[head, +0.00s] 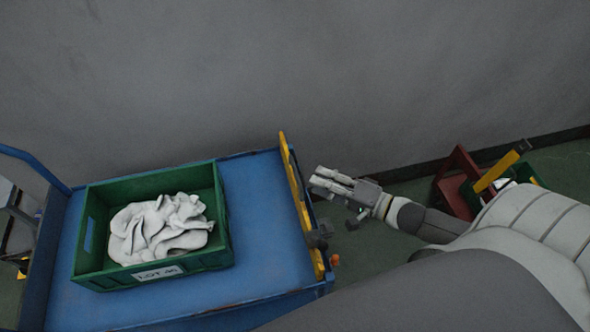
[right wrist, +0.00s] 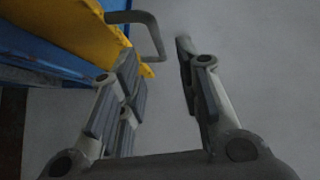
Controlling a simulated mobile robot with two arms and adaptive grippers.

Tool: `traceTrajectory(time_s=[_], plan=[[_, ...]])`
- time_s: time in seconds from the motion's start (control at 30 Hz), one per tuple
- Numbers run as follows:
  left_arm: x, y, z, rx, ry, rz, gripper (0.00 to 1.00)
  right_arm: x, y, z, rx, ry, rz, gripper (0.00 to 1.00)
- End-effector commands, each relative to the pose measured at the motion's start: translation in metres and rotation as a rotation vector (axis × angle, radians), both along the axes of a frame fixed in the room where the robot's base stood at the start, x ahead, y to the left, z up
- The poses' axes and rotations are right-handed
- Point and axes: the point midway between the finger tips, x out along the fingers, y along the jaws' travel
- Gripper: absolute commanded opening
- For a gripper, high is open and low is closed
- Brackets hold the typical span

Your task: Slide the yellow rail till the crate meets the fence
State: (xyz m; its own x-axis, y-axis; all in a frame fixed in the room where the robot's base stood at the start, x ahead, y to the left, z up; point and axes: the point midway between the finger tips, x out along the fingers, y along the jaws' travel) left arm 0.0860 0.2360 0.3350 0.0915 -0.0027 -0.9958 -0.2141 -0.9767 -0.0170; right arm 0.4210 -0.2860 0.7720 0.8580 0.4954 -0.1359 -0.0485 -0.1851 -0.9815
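My right gripper (head: 318,180) is just right of the rail. Its fingers are open in the right wrist view (right wrist: 158,58), with the handle near their tips. I cannot make out which part is the fence. My left gripper is not in view.
A grey wall (head: 300,70) runs behind the cart. A blue push bar (head: 35,165) rises at the cart's left end. A red box (head: 455,180) and a yellow bar (head: 500,170) are on the right, partly behind my right arm.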

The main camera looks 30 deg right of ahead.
Motion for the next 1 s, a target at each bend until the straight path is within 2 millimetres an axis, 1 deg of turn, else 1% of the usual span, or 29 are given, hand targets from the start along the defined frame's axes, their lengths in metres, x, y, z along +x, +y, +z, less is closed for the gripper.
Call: traceTrajectory(time_s=[0.03, 0.3, 0.5, 0.7, 0.97, 1.0], plan=[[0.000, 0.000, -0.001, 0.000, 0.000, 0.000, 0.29, 0.008, 0.004, 0.000, 0.000, -0.006, 0.000, 0.32], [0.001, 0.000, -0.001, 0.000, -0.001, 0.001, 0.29, 0.045, 0.025, -0.006, -0.001, -0.004, -0.001, 0.32], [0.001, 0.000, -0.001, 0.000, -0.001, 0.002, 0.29, 0.066, 0.037, -0.010, -0.003, -0.002, -0.002, 0.32], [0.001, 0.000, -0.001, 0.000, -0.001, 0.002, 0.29, 0.074, 0.042, -0.012, -0.002, 0.000, -0.001, 0.32], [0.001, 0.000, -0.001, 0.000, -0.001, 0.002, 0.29, 0.075, 0.043, -0.013, -0.004, 0.000, -0.001, 0.32], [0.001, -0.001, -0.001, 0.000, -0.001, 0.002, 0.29, 0.075, 0.043, -0.013, -0.004, 0.000, -0.001, 0.29]])
